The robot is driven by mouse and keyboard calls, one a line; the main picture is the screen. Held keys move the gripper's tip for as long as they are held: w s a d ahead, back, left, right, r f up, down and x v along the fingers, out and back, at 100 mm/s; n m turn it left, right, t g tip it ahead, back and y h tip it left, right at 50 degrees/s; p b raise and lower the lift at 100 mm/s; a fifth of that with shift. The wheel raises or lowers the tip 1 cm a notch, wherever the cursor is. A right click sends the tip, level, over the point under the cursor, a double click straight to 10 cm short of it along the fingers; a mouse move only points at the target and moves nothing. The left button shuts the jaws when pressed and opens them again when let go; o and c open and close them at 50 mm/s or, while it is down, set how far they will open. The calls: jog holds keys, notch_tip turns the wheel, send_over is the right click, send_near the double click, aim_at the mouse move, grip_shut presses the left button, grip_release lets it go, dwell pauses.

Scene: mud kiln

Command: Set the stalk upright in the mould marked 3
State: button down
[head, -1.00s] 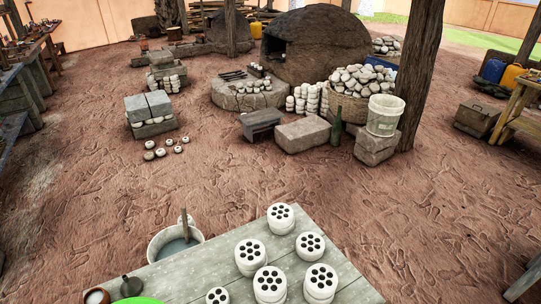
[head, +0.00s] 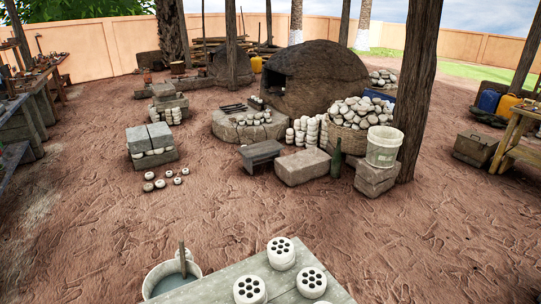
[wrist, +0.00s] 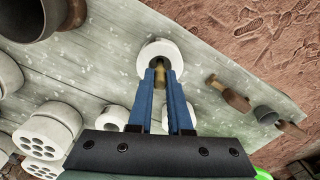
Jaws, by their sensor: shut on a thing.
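My gripper (wrist: 160,75) shows in the wrist view with its blue fingers shut on a short tan stalk (wrist: 161,87). A white round piece with a central opening (wrist: 159,48) lies just beyond the fingertips, on the grey table. The stalk's tip appears close to this piece; I cannot tell whether it touches or enters it. No mark 3 is readable on any piece. Another white ring-like piece (wrist: 115,118) lies to the left of the fingers. My gripper does not show in the head view.
The grey plank table (head: 225,285) carries several white cylinders with dark holes (head: 281,253). A pail with a stick (head: 170,277) stands beside it. In the wrist view, a brown-handled tool (wrist: 232,96) and a dark cup (wrist: 265,115) lie right, and white holed cylinders (wrist: 50,132) stand left.

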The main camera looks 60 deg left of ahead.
jog(key=shift+f, duration=0.2)
jog(key=c, duration=0.6)
grip_release()
jog(key=shift+r, duration=0.1)
jog(key=shift+r+p, duration=3.45)
jog(key=shift+p, duration=0.25)
